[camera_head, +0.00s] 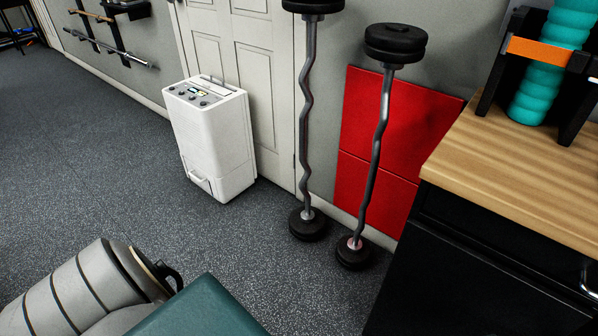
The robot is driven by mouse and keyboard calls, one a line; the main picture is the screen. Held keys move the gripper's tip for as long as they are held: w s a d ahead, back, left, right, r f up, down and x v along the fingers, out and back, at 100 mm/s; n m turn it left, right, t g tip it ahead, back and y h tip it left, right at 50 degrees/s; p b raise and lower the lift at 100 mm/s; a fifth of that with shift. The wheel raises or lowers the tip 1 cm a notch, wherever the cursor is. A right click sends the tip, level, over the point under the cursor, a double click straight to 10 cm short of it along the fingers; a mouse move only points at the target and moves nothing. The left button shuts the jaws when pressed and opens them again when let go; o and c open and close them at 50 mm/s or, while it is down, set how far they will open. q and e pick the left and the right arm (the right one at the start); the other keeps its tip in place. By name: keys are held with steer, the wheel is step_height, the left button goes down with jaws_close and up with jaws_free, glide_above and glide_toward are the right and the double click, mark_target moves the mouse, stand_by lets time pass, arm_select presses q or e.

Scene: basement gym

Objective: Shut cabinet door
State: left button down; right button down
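A black cabinet (480,215) with a light wooden top (510,175) stands at the right edge of the head view. A metal handle (588,278) shows on its dark front at the far right, cut by the frame edge. A large dark panel (450,285) lies below the upper front section and runs out of the bottom of the view. I cannot tell from its dark surface how far the cabinet door stands open. Neither of my grippers is in view.
Two upright curved barbells (306,120) (375,160) stand left of the cabinet, before red wall panels (350,120). A white appliance (215,140) stands by a door. A teal block (200,310) is at the bottom.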

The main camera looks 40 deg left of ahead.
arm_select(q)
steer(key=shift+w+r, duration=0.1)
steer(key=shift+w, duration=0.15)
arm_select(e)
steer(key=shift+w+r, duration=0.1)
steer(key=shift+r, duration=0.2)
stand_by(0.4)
